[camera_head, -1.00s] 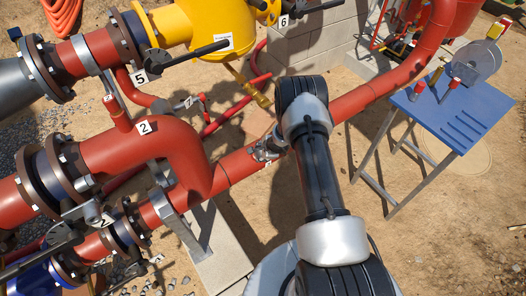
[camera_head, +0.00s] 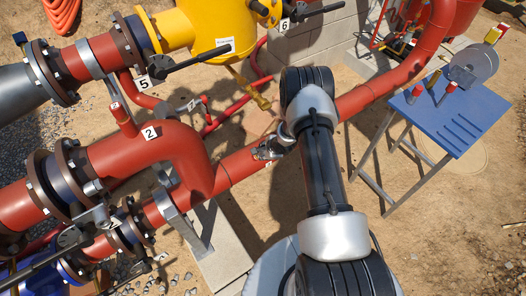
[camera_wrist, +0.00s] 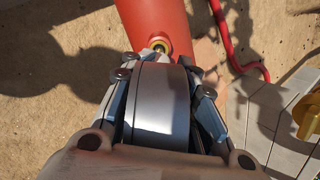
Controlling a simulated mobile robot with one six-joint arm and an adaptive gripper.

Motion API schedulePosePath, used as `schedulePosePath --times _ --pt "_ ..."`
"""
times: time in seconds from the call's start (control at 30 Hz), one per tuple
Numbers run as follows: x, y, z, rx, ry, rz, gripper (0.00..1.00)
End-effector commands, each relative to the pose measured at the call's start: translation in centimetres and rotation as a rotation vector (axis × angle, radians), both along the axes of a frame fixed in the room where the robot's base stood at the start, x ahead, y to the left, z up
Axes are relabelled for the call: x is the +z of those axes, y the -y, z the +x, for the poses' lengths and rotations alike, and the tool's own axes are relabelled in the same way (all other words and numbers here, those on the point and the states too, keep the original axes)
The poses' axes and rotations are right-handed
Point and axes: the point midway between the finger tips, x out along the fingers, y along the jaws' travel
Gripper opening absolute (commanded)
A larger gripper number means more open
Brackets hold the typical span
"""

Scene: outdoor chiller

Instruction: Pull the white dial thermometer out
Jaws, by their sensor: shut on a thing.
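The white dial thermometer (camera_wrist: 160,105) fills the middle of the wrist view, its smooth rounded side facing the camera. My gripper (camera_wrist: 160,66) is shut on it, with one finger on each side. Just beyond the thermometer, a small brass fitting (camera_wrist: 158,45) sits on the red pipe (camera_wrist: 145,18). The thermometer's stem is mostly hidden, and I cannot tell how far it sits in the fitting. In the head view my gripper (camera_head: 271,150) is small and close to the red pipe (camera_head: 238,166), below my arm. The thermometer cannot be made out clearly there.
A blue table (camera_head: 452,112) with small items and a grey disc-shaped part (camera_head: 474,66) stands at the right. Large red pipes with flanges and a yellow body (camera_head: 215,35) fill the left. Sandy ground lies between the pipe and the table.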

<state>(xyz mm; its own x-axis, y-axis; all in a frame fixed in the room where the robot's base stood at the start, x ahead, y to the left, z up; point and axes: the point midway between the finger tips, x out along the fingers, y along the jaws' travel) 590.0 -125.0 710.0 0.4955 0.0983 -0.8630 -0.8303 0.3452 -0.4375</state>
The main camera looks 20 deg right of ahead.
Motion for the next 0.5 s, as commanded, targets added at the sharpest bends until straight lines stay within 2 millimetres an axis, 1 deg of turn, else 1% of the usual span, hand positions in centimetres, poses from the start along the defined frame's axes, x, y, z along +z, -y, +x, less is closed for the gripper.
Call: schedulePosePath --times 0.03,0.33,0.5 --pt "0.5 0.6 -0.5 -0.013 -0.01 -0.003 0.0" --pt "2.3 0.8 -1.5 -0.013 -0.01 -0.005 0.0" --pt "2.9 0.9 -1.9 -0.013 -0.01 -0.004 0.0"
